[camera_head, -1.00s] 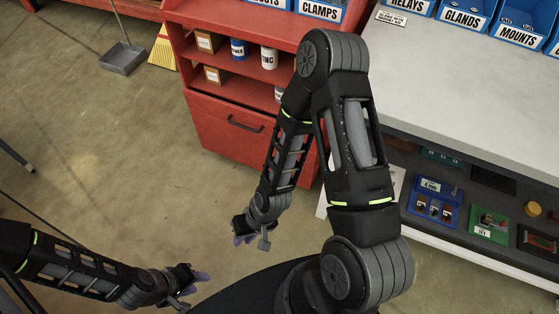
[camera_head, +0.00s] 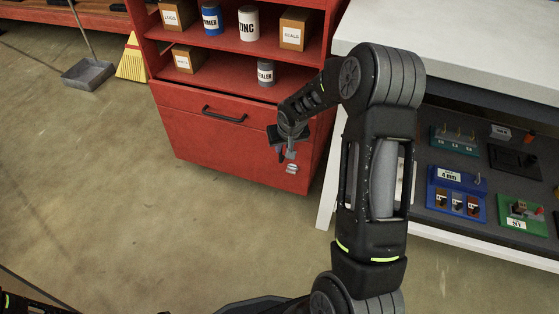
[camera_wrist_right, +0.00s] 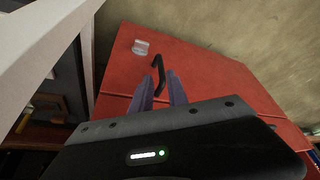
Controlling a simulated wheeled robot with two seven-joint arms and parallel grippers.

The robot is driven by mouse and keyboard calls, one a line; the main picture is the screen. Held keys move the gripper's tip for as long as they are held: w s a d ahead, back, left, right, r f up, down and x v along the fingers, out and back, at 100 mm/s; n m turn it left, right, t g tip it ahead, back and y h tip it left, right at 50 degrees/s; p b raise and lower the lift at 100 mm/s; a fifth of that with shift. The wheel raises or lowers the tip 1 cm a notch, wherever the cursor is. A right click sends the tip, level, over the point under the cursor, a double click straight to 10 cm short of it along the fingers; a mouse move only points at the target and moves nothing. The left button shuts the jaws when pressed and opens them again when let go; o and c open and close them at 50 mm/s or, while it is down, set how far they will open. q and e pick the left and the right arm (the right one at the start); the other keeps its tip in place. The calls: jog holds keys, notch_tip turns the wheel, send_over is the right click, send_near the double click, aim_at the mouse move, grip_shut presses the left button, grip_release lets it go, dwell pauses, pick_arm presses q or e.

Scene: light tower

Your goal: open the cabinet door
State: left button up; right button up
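The red cabinet has a closed front door (camera_head: 220,145) below its open shelves. A black bar handle (camera_head: 224,115) sits near the door's top, and a small silver fitting (camera_head: 291,168) is at its right side. My right gripper (camera_head: 288,148) is in front of the door's right part, right of the handle in the head view. In the right wrist view its two purple fingers (camera_wrist_right: 160,88) are apart, with the handle (camera_wrist_right: 157,72) showing between and beyond the tips; contact cannot be told. The silver fitting (camera_wrist_right: 140,47) shows there too. My left gripper is out of view.
Cans and boxes stand on the cabinet shelves (camera_head: 228,80). A dustpan (camera_head: 88,74) and broom (camera_head: 131,60) are at the far left. The floor before the cabinet is clear.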

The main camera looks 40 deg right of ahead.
aim_at(281, 154)
jog(key=b+x, duration=0.2)
jog(key=x, duration=0.5)
jog(key=shift+s+a+b, duration=0.1)
jog(key=shift+a+b, duration=0.05)
jog(key=shift+b, duration=0.2)
jog(key=shift+w+f, duration=0.25)
jog(key=shift+f, duration=0.1)
grip_shut()
dwell(1.0)
